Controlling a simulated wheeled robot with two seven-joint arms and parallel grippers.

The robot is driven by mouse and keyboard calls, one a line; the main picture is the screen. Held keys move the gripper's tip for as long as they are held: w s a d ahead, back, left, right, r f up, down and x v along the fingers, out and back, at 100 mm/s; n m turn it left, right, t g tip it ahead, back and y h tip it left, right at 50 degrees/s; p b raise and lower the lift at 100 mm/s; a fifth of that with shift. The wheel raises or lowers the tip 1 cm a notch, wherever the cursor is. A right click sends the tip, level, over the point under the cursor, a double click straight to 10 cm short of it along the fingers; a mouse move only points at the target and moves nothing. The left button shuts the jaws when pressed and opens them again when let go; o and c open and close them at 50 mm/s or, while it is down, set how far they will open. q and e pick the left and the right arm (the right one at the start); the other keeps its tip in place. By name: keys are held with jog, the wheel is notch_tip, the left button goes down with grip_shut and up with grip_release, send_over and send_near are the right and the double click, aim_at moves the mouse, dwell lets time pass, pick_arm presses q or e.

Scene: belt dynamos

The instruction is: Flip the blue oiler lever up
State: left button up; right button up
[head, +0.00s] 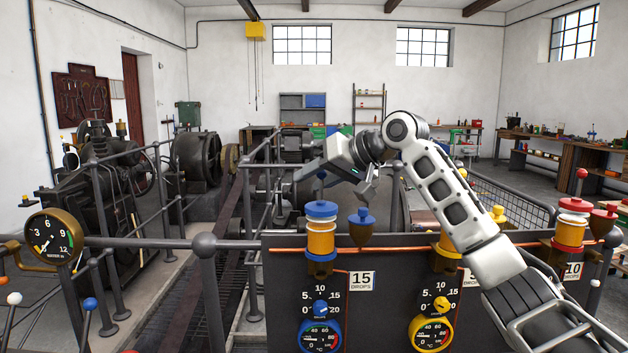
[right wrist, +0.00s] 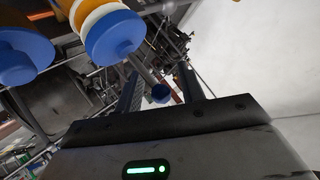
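The blue oiler (head: 321,235) has an amber glass body and a blue cap, and stands on the dark panel at centre. Its lever (head: 321,186) appears to stand roughly upright from the cap, its top partly against my gripper. In the right wrist view the blue cap (right wrist: 113,38) is at upper left, and the lever's blue knob (right wrist: 160,93) shows between the fingers. My right gripper (head: 345,182) is just above and right of the blue cap, its fingers apart. It also shows in the right wrist view (right wrist: 160,85); I cannot tell whether a finger touches the lever. My left gripper is out of view.
A blue funnel-shaped cup (head: 362,226) stands close right of the oiler. My right arm partly hides the yellow oiler (head: 446,250). The red oiler (head: 571,225) at right has its red-knobbed lever upright. A grey railing (head: 207,246) runs left of the panel (head: 385,265).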

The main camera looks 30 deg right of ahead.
pick_arm(q)
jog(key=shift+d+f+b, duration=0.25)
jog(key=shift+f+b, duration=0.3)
jog(key=shift+b, duration=0.65)
pick_arm(e)
jog(key=v, duration=1.5)
jog(key=shift+s+d, duration=0.15)
jog(key=shift+s, duration=0.05)
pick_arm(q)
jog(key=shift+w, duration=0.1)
pick_arm(e)
jog(key=shift+r, duration=0.1)
